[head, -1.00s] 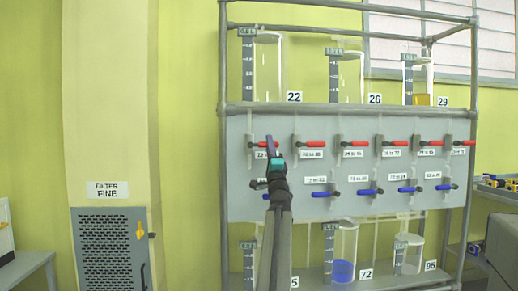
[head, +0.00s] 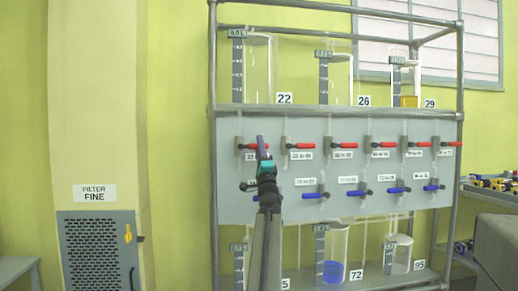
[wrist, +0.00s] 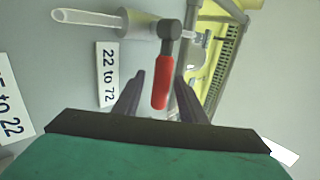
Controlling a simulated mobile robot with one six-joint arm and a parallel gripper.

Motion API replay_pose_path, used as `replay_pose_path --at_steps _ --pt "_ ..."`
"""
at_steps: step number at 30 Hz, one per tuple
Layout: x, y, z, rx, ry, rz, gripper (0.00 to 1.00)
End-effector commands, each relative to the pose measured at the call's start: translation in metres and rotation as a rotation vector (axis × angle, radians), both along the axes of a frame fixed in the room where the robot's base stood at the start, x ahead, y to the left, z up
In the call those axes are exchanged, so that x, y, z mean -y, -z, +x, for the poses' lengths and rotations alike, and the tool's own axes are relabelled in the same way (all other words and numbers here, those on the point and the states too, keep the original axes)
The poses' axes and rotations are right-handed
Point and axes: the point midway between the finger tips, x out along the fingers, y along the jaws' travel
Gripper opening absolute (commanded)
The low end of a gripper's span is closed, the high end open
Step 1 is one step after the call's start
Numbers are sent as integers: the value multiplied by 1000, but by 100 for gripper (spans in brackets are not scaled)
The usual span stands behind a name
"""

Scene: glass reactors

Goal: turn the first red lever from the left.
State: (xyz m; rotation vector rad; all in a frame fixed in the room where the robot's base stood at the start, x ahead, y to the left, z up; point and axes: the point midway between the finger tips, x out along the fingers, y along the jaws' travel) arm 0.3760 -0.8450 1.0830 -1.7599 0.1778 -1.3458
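The first red lever from the left (head: 248,146) is on the upper row of the grey panel. Its handle lies level and points right, partly covered by my gripper (head: 261,142). In the wrist view a red lever handle (wrist: 160,85) hangs from a dark grey pivot, beside a label (wrist: 108,74) reading "22 to 72". The two dark fingers of my gripper (wrist: 160,77) stand apart, one on each side of the handle, with gaps visible. Whether the handle is fully between them in depth cannot be told.
More red levers (head: 342,145) run along the panel (head: 235,200) to the right, with blue levers (head: 358,192) below. Glass vessels (head: 258,70) stand above and below the panel. A perforated cabinet (head: 97,250) stands at left, and a cluttered shelf (head: 490,190) at right.

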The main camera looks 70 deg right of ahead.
Motion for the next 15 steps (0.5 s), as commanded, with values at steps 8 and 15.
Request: replay_pose_path --at_steps 8,15 --pt "-9 9 -5 -1 -1 0 38" --pt "-22 25 -14 0 -1 1 38"
